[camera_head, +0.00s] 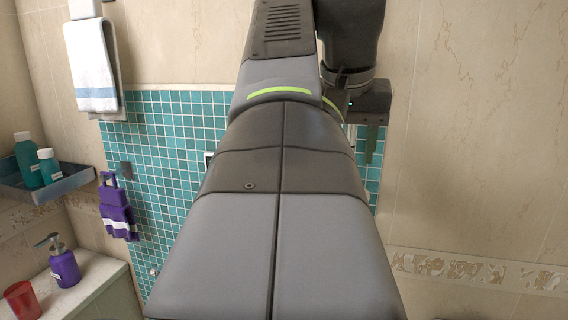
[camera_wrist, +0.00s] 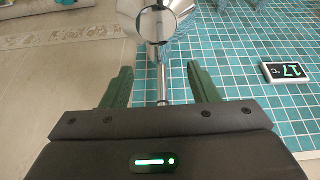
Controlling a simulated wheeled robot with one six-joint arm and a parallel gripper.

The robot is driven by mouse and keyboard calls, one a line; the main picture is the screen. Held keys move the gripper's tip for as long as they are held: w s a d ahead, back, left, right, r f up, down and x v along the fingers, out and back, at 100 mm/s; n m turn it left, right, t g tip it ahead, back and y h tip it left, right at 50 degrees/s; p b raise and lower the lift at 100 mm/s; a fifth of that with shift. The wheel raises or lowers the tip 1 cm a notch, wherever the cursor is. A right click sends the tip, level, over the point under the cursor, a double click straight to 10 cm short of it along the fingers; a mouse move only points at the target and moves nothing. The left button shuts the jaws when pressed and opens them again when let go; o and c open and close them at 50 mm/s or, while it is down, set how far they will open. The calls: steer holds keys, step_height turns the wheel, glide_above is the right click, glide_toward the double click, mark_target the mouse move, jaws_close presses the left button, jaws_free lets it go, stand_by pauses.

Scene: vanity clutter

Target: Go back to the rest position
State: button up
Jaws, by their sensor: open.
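My gripper (camera_wrist: 159,69) is open, with its two green fingers spread apart in the wrist view. A chrome fixture with a round, shiny head (camera_wrist: 157,22) and a thin stem shows between and beyond the fingers. I cannot tell how far it is from them. In the head view my gripper (camera_head: 362,143) is at the right of my arm, in front of the wall, partly hidden by my wrist. I see nothing held in it.
Teal tiles (camera_head: 165,115) cover part of the beige wall. A white towel (camera_head: 92,62), a purple cloth (camera_head: 118,215), a blue shelf (camera_head: 60,188) with bottles, a purple dispenser (camera_head: 64,262) and a red cup (camera_head: 22,302) are left. A digital display (camera_wrist: 286,73) is right in the wrist view.

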steer(key=x, duration=0.7)
steer(key=shift+f, duration=0.1)
step_height(320, 180, up, 4)
steer(key=p, duration=0.3)
steer(key=shift+r, duration=0.2)
steer(key=shift+f+b, duration=0.5)
steer(key=shift+b, duration=0.05)
steer(key=shift+w+r, duration=0.1)
